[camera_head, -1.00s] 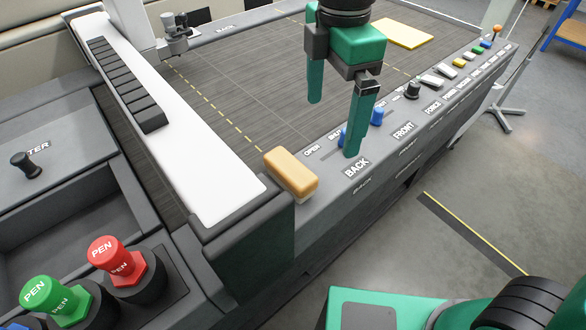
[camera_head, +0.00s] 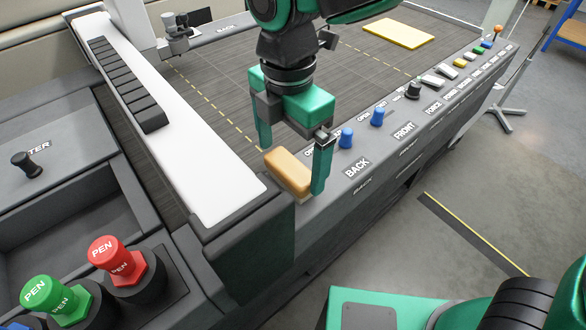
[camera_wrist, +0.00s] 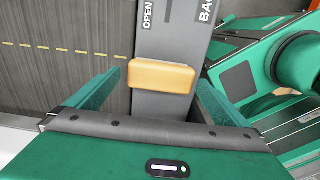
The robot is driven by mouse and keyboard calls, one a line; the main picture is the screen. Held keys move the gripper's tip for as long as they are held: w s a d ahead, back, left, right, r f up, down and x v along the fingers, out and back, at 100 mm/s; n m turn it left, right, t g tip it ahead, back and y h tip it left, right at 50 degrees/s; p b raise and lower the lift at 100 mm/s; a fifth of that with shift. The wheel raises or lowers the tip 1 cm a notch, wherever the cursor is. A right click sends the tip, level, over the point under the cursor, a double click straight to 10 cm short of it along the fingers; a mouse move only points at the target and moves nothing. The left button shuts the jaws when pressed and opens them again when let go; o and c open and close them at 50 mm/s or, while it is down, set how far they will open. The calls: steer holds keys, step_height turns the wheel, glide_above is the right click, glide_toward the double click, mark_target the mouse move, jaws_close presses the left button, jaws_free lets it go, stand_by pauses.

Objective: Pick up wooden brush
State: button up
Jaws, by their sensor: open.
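The wooden brush (camera_head: 287,173) is a light tan block with rounded edges. It lies on the near corner of the machine's front rail. My gripper (camera_head: 292,163) is open, with one green finger on each side of the brush in the head view. The right finger hides the brush's right end there. In the wrist view the brush (camera_wrist: 162,76) lies across the grey rail, between and a little beyond the tips of my open gripper (camera_wrist: 161,84). Nothing is held.
Blue knobs (camera_head: 346,138) and a black knob (camera_head: 412,91) stand on the front rail (camera_head: 335,186) beyond the brush. A white beam (camera_head: 195,150) runs along the left. Red (camera_head: 110,252) and green (camera_head: 45,291) pen holders stand at lower left. A yellow sheet (camera_head: 398,33) lies on the bed.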

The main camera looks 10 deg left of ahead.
mark_target(291, 165)
steer(key=shift+f, duration=1.45)
steer(key=shift+c, duration=0.3)
steer(key=c, duration=0.9)
steer(key=shift+c, duration=0.2)
step_height(291, 165, up, 10)
steer(key=shift+r, duration=0.1)
